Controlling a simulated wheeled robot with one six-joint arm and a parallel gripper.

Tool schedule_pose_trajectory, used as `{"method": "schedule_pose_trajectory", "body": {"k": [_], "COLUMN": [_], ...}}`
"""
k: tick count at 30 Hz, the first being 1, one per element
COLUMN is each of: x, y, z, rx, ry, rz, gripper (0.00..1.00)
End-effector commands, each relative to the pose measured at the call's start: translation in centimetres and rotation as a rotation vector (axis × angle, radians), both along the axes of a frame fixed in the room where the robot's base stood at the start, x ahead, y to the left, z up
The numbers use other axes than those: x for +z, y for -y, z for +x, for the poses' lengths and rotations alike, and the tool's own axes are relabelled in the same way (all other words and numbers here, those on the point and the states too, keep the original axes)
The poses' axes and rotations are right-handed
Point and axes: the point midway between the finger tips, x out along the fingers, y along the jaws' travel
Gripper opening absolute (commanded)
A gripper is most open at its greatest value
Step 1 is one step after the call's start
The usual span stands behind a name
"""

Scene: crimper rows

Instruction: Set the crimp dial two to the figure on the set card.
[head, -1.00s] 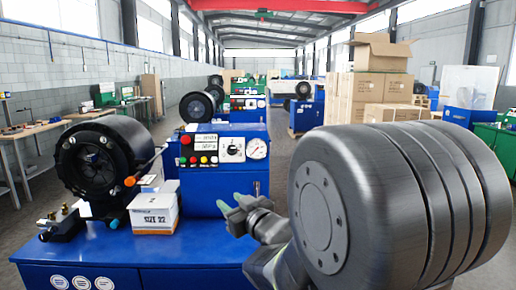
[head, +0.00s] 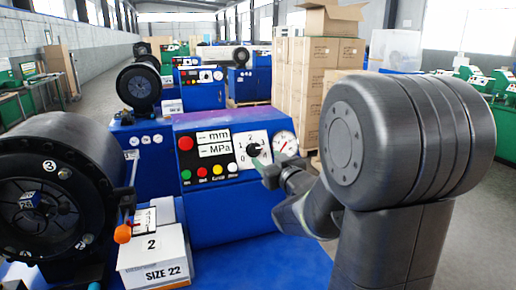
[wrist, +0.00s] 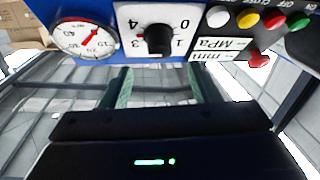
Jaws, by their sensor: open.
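The crimp dial (head: 254,149) is a black knob on a white numbered plate, on the blue control panel. In the wrist view the dial (wrist: 158,38) appears upside down, with 0, 1, 3 and 4 readable and a small red mark by the 3. I cannot tell where the knob points. My gripper (head: 271,172) is open and empty, just in front of and below the dial. In the wrist view its green-tipped fingers (wrist: 155,85) stand apart, short of the knob. A small card (head: 146,219) rests on the white box; its figure is not clear.
The white box (head: 152,262) reads 2 and SIZE 22. A black crimper head (head: 40,205) with an orange-tipped lever stands at left. A gauge (head: 286,143) sits right of the dial, and coloured buttons (head: 209,172) to its left. Cartons (head: 297,80) stand behind.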

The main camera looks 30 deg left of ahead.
Motion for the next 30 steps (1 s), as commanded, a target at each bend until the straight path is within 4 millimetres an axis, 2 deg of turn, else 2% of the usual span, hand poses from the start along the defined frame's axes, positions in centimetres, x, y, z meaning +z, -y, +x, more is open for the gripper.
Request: {"method": "schedule_pose_trajectory", "body": {"k": [6, 12, 25, 26, 30], "x": [0.1, 0.1, 0.0, 0.0, 0.0], "y": [-3.4, -5.5, -6.2, -6.2, -6.2], "z": [2.1, 3.4, 3.9, 3.9, 3.9], "rx": [0.001, 0.001, -0.001, -0.001, -0.001], "ry": [-0.002, 0.0, 0.0, 0.0, 0.0], "rz": [-0.001, -0.001, 0.0, 0.0, 0.0], "gripper": [0.55, 0.55, 0.55, 0.53, 0.26]}}
